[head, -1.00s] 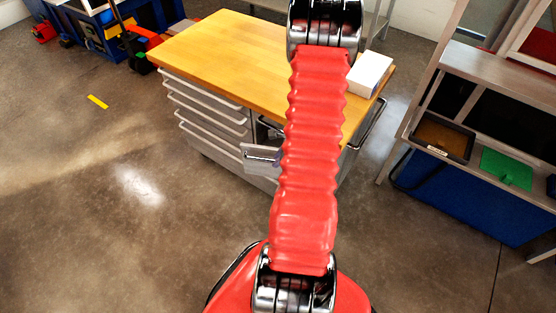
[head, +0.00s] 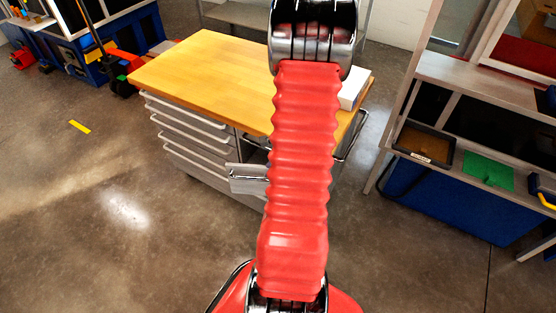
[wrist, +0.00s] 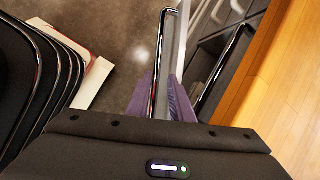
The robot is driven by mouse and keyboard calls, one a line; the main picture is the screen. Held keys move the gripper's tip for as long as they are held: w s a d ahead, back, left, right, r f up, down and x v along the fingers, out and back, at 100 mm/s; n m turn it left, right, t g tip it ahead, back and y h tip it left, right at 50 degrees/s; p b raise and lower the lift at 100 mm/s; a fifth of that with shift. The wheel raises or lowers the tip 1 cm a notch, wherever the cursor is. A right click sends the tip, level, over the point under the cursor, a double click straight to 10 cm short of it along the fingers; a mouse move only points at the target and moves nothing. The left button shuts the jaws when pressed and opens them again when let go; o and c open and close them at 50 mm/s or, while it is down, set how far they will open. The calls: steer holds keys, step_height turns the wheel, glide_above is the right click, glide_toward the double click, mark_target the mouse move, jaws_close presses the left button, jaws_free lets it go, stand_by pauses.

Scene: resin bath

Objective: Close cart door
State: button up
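The cart (head: 205,70) has a wooden top and several grey drawers on its left. Its grey door (head: 247,180) stands open, jutting out toward me beside the drawers. My gripper (wrist: 165,98) shows two purple fingers, apart, one on each side of the door in the picture. I cannot tell whether they touch it. In the head view my red arm hides the gripper and part of the cart's front.
A white box (head: 353,90) sits on the cart's right corner. A metal bench (head: 470,85) with a dark tray (head: 426,144) and a green sheet (head: 487,172) stands at right. Blue equipment (head: 100,40) is at back left.

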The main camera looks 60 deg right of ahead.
steer(key=v, duration=0.7)
steer(key=shift+c, duration=0.4)
steer(key=shift+a+r, duration=0.1)
steer(key=shift+c, duration=0.7)
steer(key=w+a+r+n, duration=0.5)
steer(key=w+a+r, duration=0.1)
steer(key=a, duration=0.1)
steer(key=shift+w+a+r+n, duration=0.15)
steer(key=shift+w+r+n, duration=0.1)
steer(key=shift+r+n, duration=0.15)
jaws_close()
steer(key=w+a+r+n+y, duration=0.1)
steer(key=w+a+r+n, duration=0.1)
steer(key=a+r+n, duration=0.3)
steer(key=w+a+r+n, duration=0.2)
steer(key=a+r+n, duration=0.1)
steer(key=a, duration=0.4)
steer(key=s+a+r+n, duration=0.4)
steer(key=a+n, duration=0.4)
steer(key=a, duration=0.2)
steer(key=s+a+r+n+h, duration=0.1)
steer(key=s+a+r+n, duration=0.3)
steer(key=a+r+n, duration=0.3)
steer(key=a+n, duration=0.1)
steer(key=a, duration=0.1)
steer(key=shift+a+r+n+t, duration=0.2)
steer(key=shift+a+n+t, duration=0.1)
steer(key=shift+a+n, duration=0.1)
steer(key=shift+a, duration=0.1)
